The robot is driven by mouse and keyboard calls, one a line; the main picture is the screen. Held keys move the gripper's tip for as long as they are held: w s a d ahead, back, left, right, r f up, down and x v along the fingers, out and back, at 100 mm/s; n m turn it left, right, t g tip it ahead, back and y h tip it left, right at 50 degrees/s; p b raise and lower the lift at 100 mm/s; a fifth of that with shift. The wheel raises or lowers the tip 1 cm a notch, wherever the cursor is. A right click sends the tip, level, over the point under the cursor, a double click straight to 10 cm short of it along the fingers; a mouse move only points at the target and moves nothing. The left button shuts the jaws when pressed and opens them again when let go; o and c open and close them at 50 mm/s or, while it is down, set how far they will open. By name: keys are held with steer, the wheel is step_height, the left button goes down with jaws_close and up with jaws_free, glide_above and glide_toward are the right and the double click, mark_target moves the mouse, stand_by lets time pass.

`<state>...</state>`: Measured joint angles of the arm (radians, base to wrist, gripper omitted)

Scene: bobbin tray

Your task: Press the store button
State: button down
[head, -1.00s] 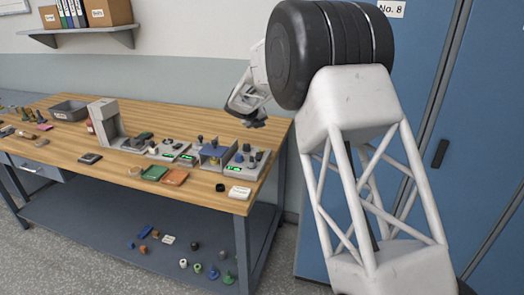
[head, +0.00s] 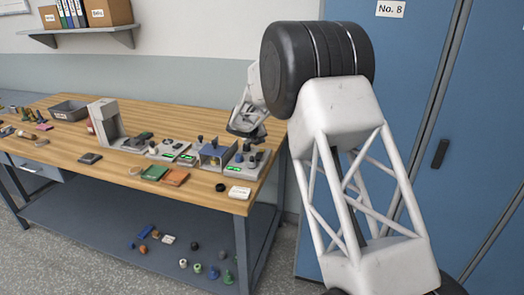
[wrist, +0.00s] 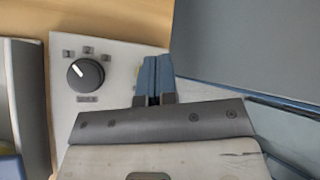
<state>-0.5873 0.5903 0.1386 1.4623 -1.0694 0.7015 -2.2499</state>
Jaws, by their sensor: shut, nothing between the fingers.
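My gripper (head: 247,135) is low over the rightmost control unit (head: 240,168) at the right end of the bench. In the wrist view its blue fingers (wrist: 155,75) are shut together and empty, over the right part of a light grey panel (wrist: 115,60). The panel has a dark rotary knob (wrist: 85,73) with small marks around it, left of the fingers. A small yellow-green patch shows beside the fingers. No store button can be made out; the fingers cover part of the panel. I cannot tell whether the fingertips touch it.
A tall blue cabinet (head: 400,120) stands right of the bench. Left of the unit are a blue-sided holder (head: 213,153) and other grey units with green displays.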

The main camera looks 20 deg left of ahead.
mark_target(261, 149)
steer(key=shift+f, duration=0.6)
steer(key=shift+f, duration=0.85)
stand_by(2.9)
steer(key=shift+r, duration=0.85)
steer(key=shift+r, duration=0.1)
steer(key=shift+r, duration=2.4)
steer(key=shift+d+r, duration=0.1)
